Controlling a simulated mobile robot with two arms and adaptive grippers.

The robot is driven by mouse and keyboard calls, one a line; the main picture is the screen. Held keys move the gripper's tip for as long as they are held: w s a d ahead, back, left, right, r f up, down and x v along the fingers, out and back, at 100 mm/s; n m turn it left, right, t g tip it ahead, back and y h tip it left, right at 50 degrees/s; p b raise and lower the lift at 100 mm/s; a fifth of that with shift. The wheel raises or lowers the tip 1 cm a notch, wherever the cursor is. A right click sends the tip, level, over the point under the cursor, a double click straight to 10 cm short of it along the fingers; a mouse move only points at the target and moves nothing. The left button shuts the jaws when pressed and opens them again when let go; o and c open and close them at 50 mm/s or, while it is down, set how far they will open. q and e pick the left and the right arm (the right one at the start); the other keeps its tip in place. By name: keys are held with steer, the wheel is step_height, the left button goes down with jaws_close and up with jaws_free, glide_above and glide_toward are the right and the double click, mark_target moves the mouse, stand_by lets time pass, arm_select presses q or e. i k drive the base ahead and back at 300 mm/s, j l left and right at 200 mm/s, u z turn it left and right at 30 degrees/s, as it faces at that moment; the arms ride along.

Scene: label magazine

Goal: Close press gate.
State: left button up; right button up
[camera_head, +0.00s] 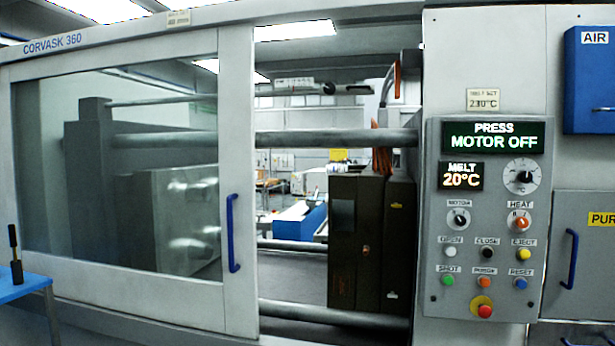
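The press gate (120,285) is a white sliding door with a large window and a vertical blue handle (233,233) near its right edge. It stands to the left, leaving a wide opening between its right edge and the control panel (482,220). Through the opening I see horizontal bars (335,138) and a dark mould block (357,243). The panel's display (492,138) reads "PRESS MOTOR OFF". Neither of my grippers shows in the head view.
A blue table (22,286) with a black upright-handled object (14,255) stands at the lower left. A blue AIR box (590,78) and a grey door with a blue handle (570,258) are at the right. Nothing visible blocks the front of the gate handle.

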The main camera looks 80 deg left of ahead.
mark_target(229, 306)
steer(key=u, duration=3.95)
steer(key=z, duration=0.4)
steer(key=i+j+z, duration=0.75)
steer(key=j, duration=0.35)
